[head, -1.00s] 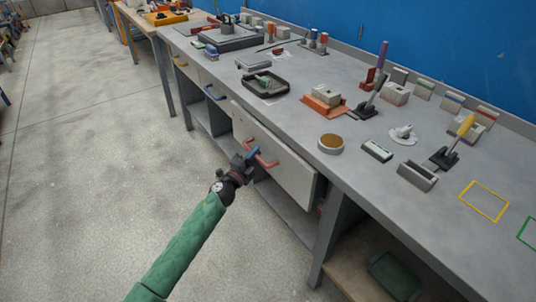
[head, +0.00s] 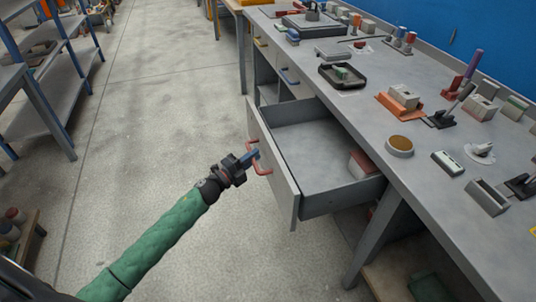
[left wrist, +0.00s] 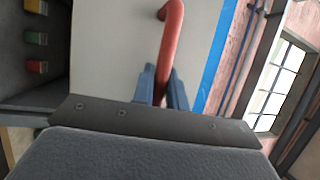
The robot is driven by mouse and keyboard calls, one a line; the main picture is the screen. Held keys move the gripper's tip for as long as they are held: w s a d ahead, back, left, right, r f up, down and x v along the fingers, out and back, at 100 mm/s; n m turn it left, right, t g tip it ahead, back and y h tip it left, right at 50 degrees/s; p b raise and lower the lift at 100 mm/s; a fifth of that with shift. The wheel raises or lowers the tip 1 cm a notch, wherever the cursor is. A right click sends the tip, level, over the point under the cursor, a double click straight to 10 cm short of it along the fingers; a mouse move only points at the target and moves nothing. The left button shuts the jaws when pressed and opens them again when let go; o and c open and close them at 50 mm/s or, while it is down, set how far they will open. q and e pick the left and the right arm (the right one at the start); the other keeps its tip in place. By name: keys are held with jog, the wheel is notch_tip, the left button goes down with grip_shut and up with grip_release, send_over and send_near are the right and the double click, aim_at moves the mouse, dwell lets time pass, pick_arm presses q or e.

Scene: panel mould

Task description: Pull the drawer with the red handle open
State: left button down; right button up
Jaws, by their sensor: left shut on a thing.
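The drawer (head: 318,146) under the grey workbench stands open, pulled well out from the bench. Its front panel (head: 279,177) is pale, with the red handle (head: 262,170) on its outer face. My left gripper (head: 251,157) is shut on the red handle, beside the front panel. In the left wrist view the blue fingers (left wrist: 161,88) are on either side of the red handle (left wrist: 172,38). My right gripper is not in view.
A red and white block (head: 362,164) lies inside the drawer near its right end. The bench top (head: 340,105) bears a black tray (head: 345,75) and several blocks. Shelving (head: 45,90) stands at the left. The floor between is clear.

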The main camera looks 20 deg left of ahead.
pick_arm(q)
jog(key=shift+s+a, duration=0.65)
jog(key=shift+a, duration=0.25)
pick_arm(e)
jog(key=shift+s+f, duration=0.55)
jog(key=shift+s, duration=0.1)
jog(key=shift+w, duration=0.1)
pick_arm(q)
jog(key=c, duration=1.5)
grip_release()
jog(key=shift+c, duration=0.2)
jog(key=shift+o, duration=0.7)
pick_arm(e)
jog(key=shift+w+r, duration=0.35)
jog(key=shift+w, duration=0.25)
